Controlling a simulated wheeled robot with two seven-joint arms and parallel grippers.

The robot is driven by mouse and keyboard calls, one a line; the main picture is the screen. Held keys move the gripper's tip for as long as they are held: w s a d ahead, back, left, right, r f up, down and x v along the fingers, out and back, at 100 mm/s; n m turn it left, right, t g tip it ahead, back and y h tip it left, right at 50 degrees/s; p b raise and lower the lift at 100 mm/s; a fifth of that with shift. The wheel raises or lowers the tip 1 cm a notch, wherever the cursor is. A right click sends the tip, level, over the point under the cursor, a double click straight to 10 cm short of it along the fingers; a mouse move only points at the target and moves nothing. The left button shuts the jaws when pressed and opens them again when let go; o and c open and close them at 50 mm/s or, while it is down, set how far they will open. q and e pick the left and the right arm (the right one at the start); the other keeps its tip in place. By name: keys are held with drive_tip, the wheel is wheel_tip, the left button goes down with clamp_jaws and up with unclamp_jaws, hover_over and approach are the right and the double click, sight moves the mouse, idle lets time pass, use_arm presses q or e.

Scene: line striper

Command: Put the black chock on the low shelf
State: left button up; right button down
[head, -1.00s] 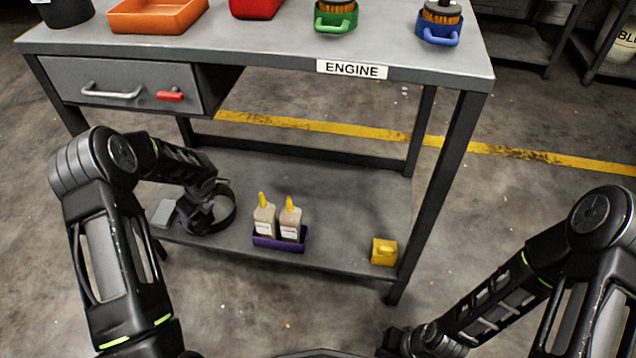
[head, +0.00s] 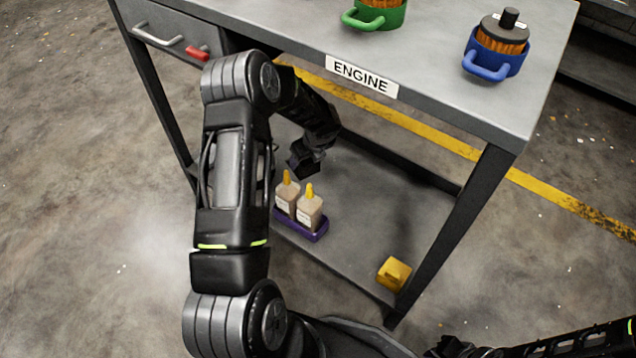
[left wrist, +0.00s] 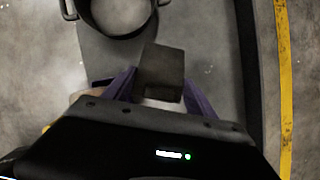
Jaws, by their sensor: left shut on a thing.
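The low shelf (head: 350,222) is the grey lower deck of the workbench. My left gripper (left wrist: 160,92) is shut on a dark block, the black chock (left wrist: 162,68), which sits between its two fingers in the left wrist view. In the head view my left gripper (head: 306,160) is under the bench top, just behind two bottles on the low shelf. Whether the chock touches the shelf cannot be told.
Two yellow-tipped bottles (head: 309,211) stand in a purple tray (head: 302,228) on the shelf. A yellow block (head: 394,273) sits by the front right leg. A round pot-like thing (left wrist: 150,27) shows in the left wrist view. Shelf between bottles and yellow block is clear.

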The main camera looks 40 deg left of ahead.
sight(307, 171)
use_arm(q)
wheel_tip(307, 171, down, 6)
drive_tip(key=shift+b, duration=1.15)
drive_tip(key=shift+f, duration=0.1)
drive_tip(key=shift+f+b, duration=0.75)
drive_tip(key=shift+f, duration=1.05)
drive_tip(key=shift+f, duration=0.1)
drive_tip(key=o, duration=1.6)
